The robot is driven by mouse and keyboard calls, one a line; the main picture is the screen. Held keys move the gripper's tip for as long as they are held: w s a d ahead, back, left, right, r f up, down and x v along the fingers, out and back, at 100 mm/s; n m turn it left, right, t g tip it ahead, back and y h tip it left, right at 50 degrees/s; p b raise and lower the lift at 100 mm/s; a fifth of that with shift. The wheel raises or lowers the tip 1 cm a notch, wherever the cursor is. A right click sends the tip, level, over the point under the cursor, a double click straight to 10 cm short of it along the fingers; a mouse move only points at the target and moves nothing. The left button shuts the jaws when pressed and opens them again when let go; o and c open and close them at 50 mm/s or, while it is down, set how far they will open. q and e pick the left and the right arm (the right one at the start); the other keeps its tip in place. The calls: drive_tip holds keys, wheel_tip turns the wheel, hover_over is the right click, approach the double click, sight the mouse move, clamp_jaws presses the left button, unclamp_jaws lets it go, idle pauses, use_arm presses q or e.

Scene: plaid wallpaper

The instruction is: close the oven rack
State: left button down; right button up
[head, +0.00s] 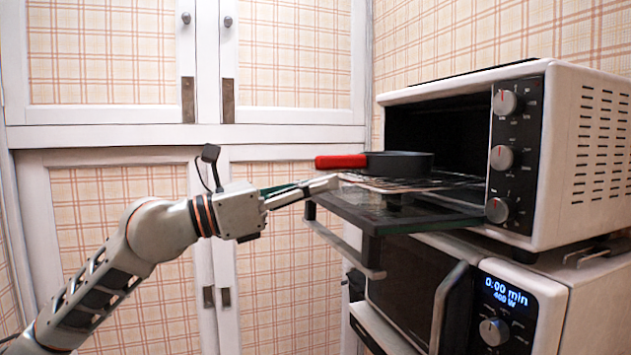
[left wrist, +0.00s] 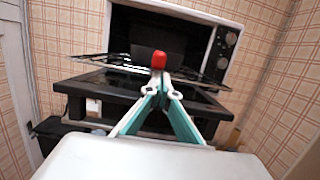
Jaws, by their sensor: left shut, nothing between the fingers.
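The oven rack (head: 452,182) is a thin wire rack drawn partly out of the white toaster oven (head: 566,160). It also shows in the left wrist view (left wrist: 95,60). A dark pan (head: 402,164) with a red handle (head: 341,162) rests on the rack, its handle pointing out to the left. The oven's glass door (head: 400,212) is folded down below the rack. My left gripper (head: 334,181) is shut and empty, just below the pan's handle at the rack's front edge. In the left wrist view its fingertips (left wrist: 160,76) meet just below the red handle end. I cannot tell whether they touch the rack.
A microwave (head: 418,292) with a lit display stands under the toaster oven. The door's bar handle (head: 345,248) sticks out below my left gripper. White cabinets with plaid panels (head: 120,55) stand behind on the left. The space left of the open door is free around my arm.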

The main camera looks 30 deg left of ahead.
sight(363, 178)
use_arm(q)
drive_tip(key=p+x, duration=0.1)
drive_tip(key=x, duration=0.3)
drive_tip(key=p+x, duration=0.1)
drive_tip(key=x, duration=0.1)
drive_tip(key=shift+d+f+p, duration=0.1)
drive_tip(key=shift+f+p, duration=0.25)
drive_tip(key=shift+w+d+f, duration=0.2)
drive_tip(key=shift+w+d, duration=0.15)
drive_tip(key=shift+w, duration=0.1)
